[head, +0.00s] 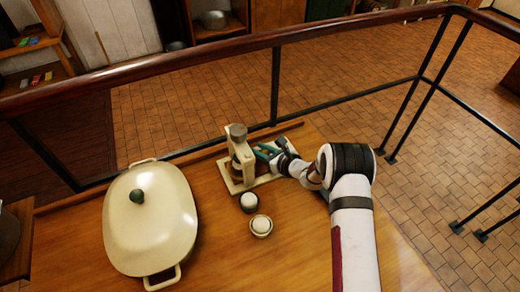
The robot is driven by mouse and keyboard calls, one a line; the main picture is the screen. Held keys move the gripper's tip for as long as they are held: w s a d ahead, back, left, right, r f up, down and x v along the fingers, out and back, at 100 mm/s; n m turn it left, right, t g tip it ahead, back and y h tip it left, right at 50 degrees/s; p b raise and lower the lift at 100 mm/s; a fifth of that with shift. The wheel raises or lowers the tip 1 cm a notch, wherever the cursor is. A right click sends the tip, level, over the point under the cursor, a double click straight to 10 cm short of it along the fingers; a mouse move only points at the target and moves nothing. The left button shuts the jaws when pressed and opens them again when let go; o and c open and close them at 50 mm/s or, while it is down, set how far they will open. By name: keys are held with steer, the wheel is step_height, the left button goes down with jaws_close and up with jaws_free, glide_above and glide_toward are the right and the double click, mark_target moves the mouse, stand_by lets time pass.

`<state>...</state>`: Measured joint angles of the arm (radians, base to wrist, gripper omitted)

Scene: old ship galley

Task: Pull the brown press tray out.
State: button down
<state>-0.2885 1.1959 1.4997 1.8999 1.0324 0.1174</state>
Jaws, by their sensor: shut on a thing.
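A small cream press (240,158) with a grey knob on top stands on the wooden table near its back edge. My gripper (266,152), with green fingers, reaches in from the right and is at the press's right side. Its fingers are shut on what appears to be the brown press tray. The tray is mostly hidden by the press and the fingers, and I cannot tell how far out it sits.
Two small cups with white round things, a dark one (249,208) and a pale one (261,232), stand in front of the press. A large cream lidded pot (165,225) stands to the left. A railing (250,45) runs behind the table (300,265).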

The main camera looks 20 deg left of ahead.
steer(key=shift+d, duration=0.1)
steer(key=w+d, duration=0.6)
steer(key=shift+w+d, duration=0.2)
steer(key=shift+w, duration=0.1)
steer(key=c, duration=0.6)
jaws_free()
steer(key=v, duration=1.5)
steer(key=shift+s+d+r, duration=0.15)
steer(key=shift+s+d, duration=0.05)
steer(key=shift+d, duration=0.15)
